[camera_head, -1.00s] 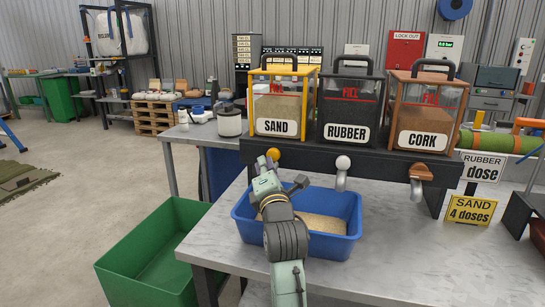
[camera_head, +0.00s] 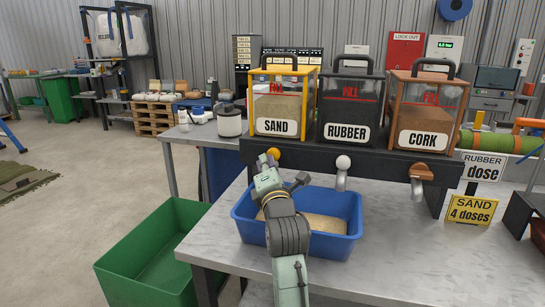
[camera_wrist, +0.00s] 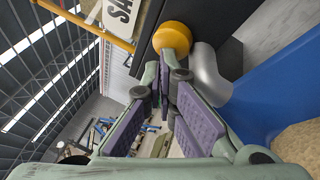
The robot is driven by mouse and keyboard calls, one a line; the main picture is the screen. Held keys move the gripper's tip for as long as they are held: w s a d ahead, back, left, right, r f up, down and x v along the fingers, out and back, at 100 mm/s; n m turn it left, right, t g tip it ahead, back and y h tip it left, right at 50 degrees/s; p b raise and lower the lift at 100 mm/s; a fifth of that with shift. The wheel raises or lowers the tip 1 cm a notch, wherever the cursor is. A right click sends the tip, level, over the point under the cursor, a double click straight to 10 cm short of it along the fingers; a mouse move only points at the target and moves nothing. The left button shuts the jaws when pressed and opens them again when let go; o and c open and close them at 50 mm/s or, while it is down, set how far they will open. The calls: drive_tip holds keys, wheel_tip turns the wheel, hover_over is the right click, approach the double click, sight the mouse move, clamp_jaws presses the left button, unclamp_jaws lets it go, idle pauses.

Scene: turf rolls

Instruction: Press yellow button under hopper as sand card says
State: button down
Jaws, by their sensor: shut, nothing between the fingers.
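The yellow button (camera_head: 273,153) is a round knob under the SAND hopper (camera_head: 282,105), which has a yellow frame and sand inside. It also shows large in the wrist view (camera_wrist: 172,37). My gripper (camera_head: 264,162) is shut and empty, its fingertips right at the button's near lower side. In the wrist view my gripper (camera_wrist: 172,72) overlaps the button's lower edge; I cannot tell whether it touches. The yellow card (camera_head: 470,210) at the right reads "SAND 4 doses". A blue tub (camera_head: 348,238) with sand in it stands below, partly hidden by my arm.
The RUBBER hopper (camera_head: 350,105) with a white knob (camera_head: 343,162) and the CORK hopper (camera_head: 425,110) with a brown knob stand to the right. A "RUBBER dose" card (camera_head: 482,167) has its number partly hidden. A green bin (camera_head: 150,255) stands left of the table.

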drive_tip(key=shift+w+d, duration=0.2)
drive_tip(key=shift+w, duration=0.2)
idle(0.8)
drive_tip(key=shift+s, duration=0.1)
drive_tip(key=shift+s+a+b, duration=0.3)
drive_tip(key=shift+s+a, duration=0.05)
drive_tip(key=shift+s, duration=0.5)
drive_tip(key=shift+s+a, duration=0.25)
drive_tip(key=shift+s, duration=0.55)
drive_tip(key=shift+s+a, duration=0.25)
drive_tip(key=shift+s, duration=0.55)
drive_tip(key=shift+s+a, duration=0.25)
drive_tip(key=shift+s, duration=0.55)
